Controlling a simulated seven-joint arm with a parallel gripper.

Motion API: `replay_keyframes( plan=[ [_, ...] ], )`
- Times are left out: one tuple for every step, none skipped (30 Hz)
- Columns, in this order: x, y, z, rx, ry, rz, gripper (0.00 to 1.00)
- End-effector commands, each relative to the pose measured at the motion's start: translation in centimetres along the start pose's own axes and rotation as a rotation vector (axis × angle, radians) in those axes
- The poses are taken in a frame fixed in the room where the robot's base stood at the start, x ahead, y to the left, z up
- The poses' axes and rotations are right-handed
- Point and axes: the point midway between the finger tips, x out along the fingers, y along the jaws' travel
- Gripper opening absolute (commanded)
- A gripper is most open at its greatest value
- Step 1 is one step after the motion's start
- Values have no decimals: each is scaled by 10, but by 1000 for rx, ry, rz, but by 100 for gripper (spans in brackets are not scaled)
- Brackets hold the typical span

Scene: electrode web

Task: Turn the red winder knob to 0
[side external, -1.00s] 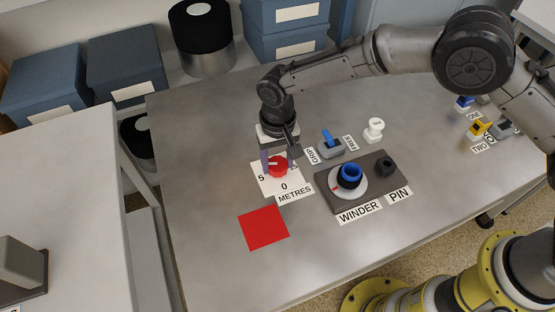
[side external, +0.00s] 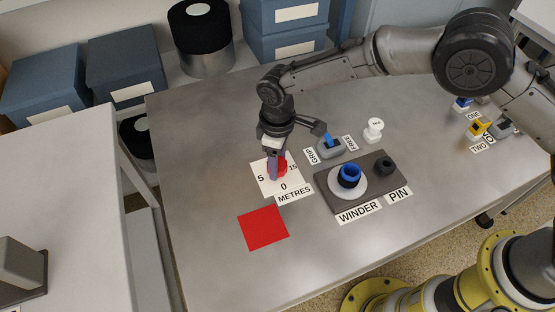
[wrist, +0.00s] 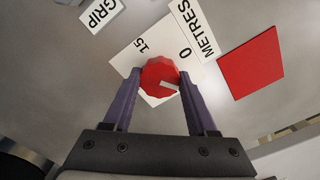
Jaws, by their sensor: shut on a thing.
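The red winder knob (wrist: 158,74) is a faceted red disc with a white pointer mark, on a white dial card (wrist: 125,62). My gripper (wrist: 161,80) is shut on the knob, one purple finger on each side. In the wrist view the mark sits at the knob's lower right, toward the right finger, not toward the 0, which is up and right of the knob. The 15 is up and left.
A red square (side external: 264,227) lies in front of the card. To the right are a grey plate (side external: 337,199) with a blue-topped winder (side external: 350,174) and a black pin (side external: 384,166), a blue-levered grip switch (side external: 331,146) and a white knob (side external: 374,130). The table's left side is clear.

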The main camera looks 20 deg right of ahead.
Motion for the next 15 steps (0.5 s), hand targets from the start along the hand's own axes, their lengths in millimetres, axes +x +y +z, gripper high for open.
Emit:
replay_keyframes(
  plan=[
    [-2,0,0,-44,2,0,2],
    [-2,0,0,-73,2,0,2],
    [-2,0,-1,-111,2,0,2],
    [-2,0,-1,-139,2,0,2],
    [-2,0,-1,-168,2,0,2],
    [-2,0,-1,-206,2,0,2],
    [-2,0,-1,-234,2,0,2],
    [-2,0,-1,-263,2,0,2],
    [-2,0,-1,-301,2,0,2],
    [-2,0,-1,-329,2,0,2],
    [-2,0,-1,-358,2,0,2],
    [-2,0,-1,-396,2,0,2],
    [-2,1,-1,-424,2,0,2],
    [-2,1,-1,-453,2,0,2],
    [-2,1,-1,-491,2,0,2]
  ],
)
